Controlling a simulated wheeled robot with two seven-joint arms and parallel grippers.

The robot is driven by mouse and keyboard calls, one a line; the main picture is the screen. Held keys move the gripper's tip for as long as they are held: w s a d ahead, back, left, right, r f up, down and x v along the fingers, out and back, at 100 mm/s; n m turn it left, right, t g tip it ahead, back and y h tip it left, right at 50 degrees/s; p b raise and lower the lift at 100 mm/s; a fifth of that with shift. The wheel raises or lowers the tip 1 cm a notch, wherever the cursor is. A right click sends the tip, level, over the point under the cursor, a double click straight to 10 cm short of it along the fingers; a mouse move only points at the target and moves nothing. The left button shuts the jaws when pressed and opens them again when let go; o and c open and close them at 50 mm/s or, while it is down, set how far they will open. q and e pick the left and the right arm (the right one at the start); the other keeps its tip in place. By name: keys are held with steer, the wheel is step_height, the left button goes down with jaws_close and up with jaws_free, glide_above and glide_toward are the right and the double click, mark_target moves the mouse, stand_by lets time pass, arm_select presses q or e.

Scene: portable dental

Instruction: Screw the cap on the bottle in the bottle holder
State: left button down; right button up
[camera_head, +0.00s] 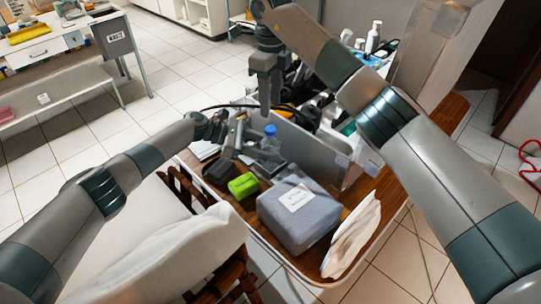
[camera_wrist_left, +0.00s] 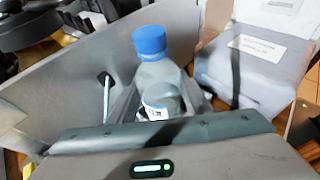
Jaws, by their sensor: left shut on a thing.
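A clear bottle (camera_head: 270,143) with a blue cap (camera_head: 270,130) on its top stands near the middle of the cart in the head view. In the left wrist view the bottle (camera_wrist_left: 160,84) and its blue cap (camera_wrist_left: 150,41) are large and close. My left gripper (camera_wrist_left: 160,100) is shut on the bottle's body, below the cap. The bottle's lower part is hidden behind the gripper, so the bottle holder cannot be made out. My right gripper (camera_head: 265,107) hangs pointing down, above and slightly left of the cap, apart from it. Its finger gap does not show clearly.
A grey panel (camera_head: 312,150) stands right behind the bottle. A grey labelled box (camera_head: 297,211), a green box (camera_head: 243,186) and a white cloth (camera_head: 354,237) lie in front of it on the wooden cart. Cluttered bottles and cables stand behind the panel.

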mark_target(270, 129)
steer(key=n, duration=0.4)
steer(key=shift+n, duration=0.3)
steer(key=n, duration=0.8)
steer(key=shift+n, duration=0.4)
steer(key=n, duration=0.5)
steer(key=shift+n, duration=0.3)
steer(key=shift+f, duration=0.15)
steer(key=shift+f, duration=3.9)
